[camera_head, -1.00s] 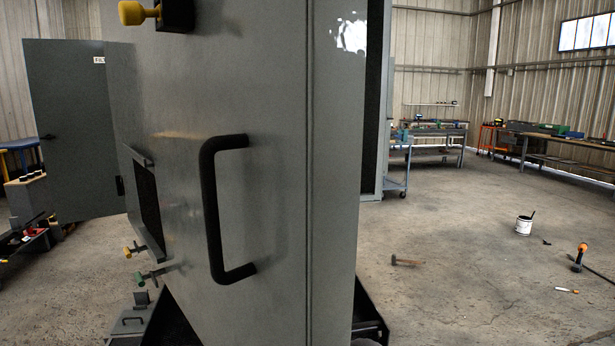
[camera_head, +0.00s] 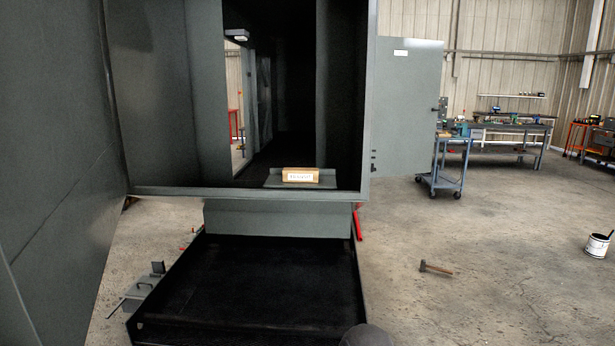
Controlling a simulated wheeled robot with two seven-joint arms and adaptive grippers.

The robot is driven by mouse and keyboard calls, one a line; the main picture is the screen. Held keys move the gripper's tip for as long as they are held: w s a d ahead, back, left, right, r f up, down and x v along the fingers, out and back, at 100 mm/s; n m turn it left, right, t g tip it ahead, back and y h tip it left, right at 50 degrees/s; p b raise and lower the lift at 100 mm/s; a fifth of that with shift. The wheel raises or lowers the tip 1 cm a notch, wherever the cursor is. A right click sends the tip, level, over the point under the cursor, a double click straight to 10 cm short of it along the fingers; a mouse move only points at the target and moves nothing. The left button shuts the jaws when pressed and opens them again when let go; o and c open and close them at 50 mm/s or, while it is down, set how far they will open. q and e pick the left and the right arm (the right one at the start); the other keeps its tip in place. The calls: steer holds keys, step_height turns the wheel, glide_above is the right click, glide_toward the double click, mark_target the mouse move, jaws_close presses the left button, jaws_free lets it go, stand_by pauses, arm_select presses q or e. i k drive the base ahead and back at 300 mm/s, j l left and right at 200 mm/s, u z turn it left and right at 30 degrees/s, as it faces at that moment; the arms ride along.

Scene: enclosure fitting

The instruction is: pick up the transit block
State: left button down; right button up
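The transit block (camera_head: 301,175) is a small tan, wood-coloured block with a white label on its front; the lettering is too small to read surely. It sits on a small grey plate (camera_head: 272,181) at the front sill of the open grey enclosure (camera_head: 250,192). Neither of my grippers shows in the head view. A dark rounded shape at the bottom edge, right of the middle, cannot be made out clearly.
A black tray-like base (camera_head: 250,275) lies in front below the enclosure. A grey door panel (camera_head: 60,150) fills the left; another door (camera_head: 408,105) stands open at right. A hammer (camera_head: 435,267) and white bucket (camera_head: 597,245) are on the floor. A blue cart (camera_head: 440,180) stands behind.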

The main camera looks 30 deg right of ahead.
mark_target(297, 175)
steer(key=k+l, duration=0.1)
steer(key=l, duration=0.25)
steer(key=k+l, duration=0.1)
steer(key=l, duration=0.2)
steer(key=k+l, duration=0.1)
steer(key=l, duration=0.25)
steer(key=i+j+z, duration=0.25)
steer(key=z, duration=0.15)
steer(key=i+j+z, duration=0.25)
steer(key=z, duration=0.15)
steer(key=i+j+z, duration=0.15)
steer(key=j, duration=0.25)
steer(key=i+j+z, duration=0.1)
steer(key=i+j, duration=0.25)
steer(key=i+u, duration=0.25)
steer(key=i, duration=0.45)
